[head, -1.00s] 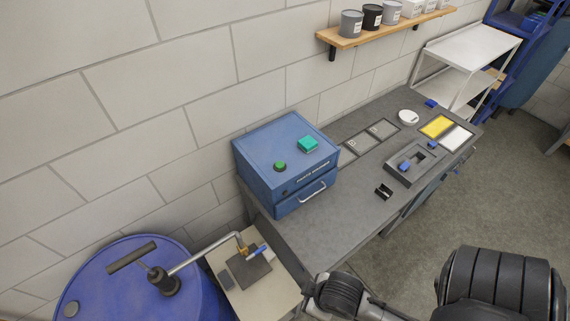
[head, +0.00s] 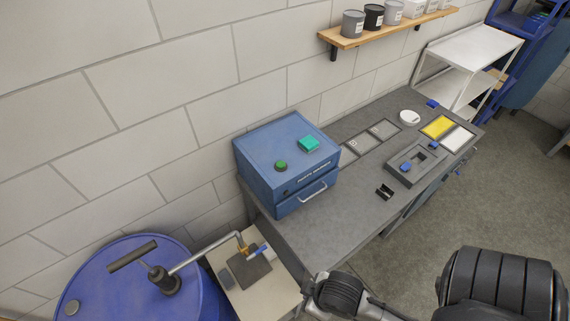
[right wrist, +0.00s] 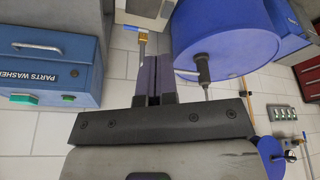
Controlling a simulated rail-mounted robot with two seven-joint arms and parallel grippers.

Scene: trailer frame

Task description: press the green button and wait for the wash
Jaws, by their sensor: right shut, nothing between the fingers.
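The blue parts washer (head: 285,165) stands shut on the near end of the grey bench, with a handle on its front. The round green button (head: 281,166) is on its top, left of a teal square block (head: 308,144). My right gripper (right wrist: 156,62) is shut and empty, apart from the washer. My left gripper is in neither view.
A blue drum (head: 130,285) with a hand pump and a small side table (head: 265,290) stand left of the bench (head: 320,235). A grey fixture (head: 420,160), coloured trays and small parts lie farther along the bench. A wall shelf (head: 390,30) holds several tins above.

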